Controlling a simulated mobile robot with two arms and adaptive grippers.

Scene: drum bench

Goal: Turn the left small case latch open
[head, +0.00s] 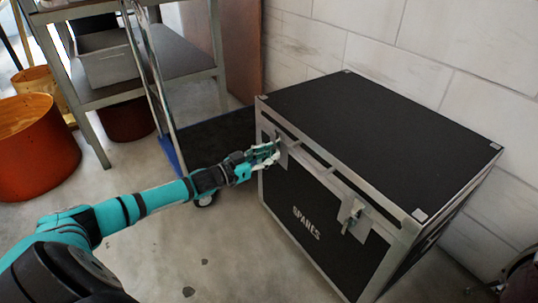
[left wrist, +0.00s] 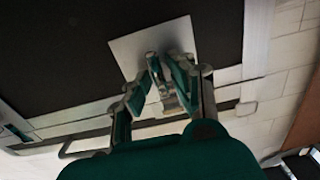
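The black case (head: 375,130) with metal edges and the word "SPARES" on its front stands on the floor by the wall. Its left latch is on the front near the upper left corner, mostly hidden behind my left gripper (head: 268,154) in the head view. In the left wrist view, the latch's pale plate (left wrist: 150,42) shows on the dark case face. My left gripper (left wrist: 165,62) has its fingertips close together on either side of the latch's small turning part, seemingly touching it. The right latch (head: 352,213) hangs on the front, free. My right gripper is not in view.
A grey metal shelf (head: 185,62) with a grey bin (head: 108,65) stands at the back left. A blue-edged trolley (head: 172,155) stands beside the case. An orange drum (head: 35,148) is at the far left. The floor before the case is mostly clear.

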